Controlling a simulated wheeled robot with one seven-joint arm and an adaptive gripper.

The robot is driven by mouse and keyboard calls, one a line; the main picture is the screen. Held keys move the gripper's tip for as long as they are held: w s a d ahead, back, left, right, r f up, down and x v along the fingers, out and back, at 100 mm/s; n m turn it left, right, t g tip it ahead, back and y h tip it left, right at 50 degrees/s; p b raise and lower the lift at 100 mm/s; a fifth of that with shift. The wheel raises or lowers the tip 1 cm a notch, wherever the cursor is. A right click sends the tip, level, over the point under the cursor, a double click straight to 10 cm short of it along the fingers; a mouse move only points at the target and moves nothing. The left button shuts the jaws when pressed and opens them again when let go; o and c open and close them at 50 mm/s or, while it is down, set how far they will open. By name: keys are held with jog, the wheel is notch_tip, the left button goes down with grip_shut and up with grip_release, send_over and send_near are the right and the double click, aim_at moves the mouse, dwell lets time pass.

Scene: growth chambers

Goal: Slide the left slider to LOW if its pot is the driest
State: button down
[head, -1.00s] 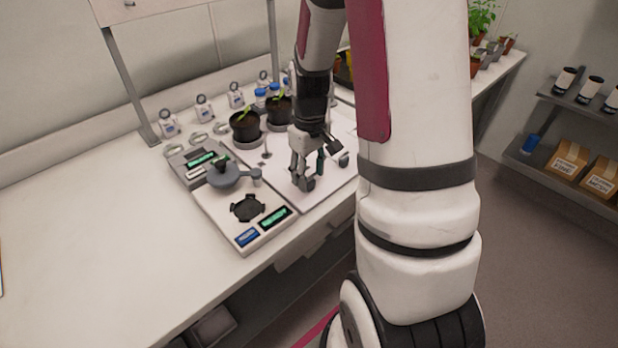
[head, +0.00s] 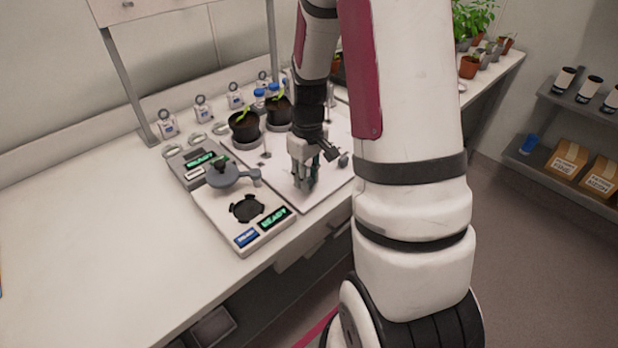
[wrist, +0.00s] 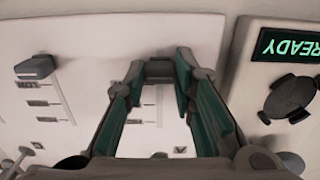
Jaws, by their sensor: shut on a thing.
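My gripper (head: 307,182) reaches down over the white slider panel (head: 335,185) on the bench. In the wrist view its green-lined fingers are shut on a dark slider knob (wrist: 158,68), the one on the side of the READY device, so the left slider. The knob sits at the upper end of its label column in that view; the labels are partly hidden and too small to read. The other dark knob (wrist: 35,68) stands apart at the same end of its scale. Behind the panel are a left black pot (head: 244,127) and another black pot (head: 279,110), each with a seedling.
A device with a READY display (head: 274,218) and a dark round holder (head: 246,208) stands left of the panel. A grey unit (head: 197,168) with a lit display is behind it. Several bottles and tags line the back. The bench's left part is clear.

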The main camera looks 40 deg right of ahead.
jog(key=w, duration=0.2)
jog(key=shift+w, duration=0.35)
jog(key=c, duration=1.3)
grip_release()
notch_tip(320, 180, up, 12)
jog(key=shift+s, duration=0.1)
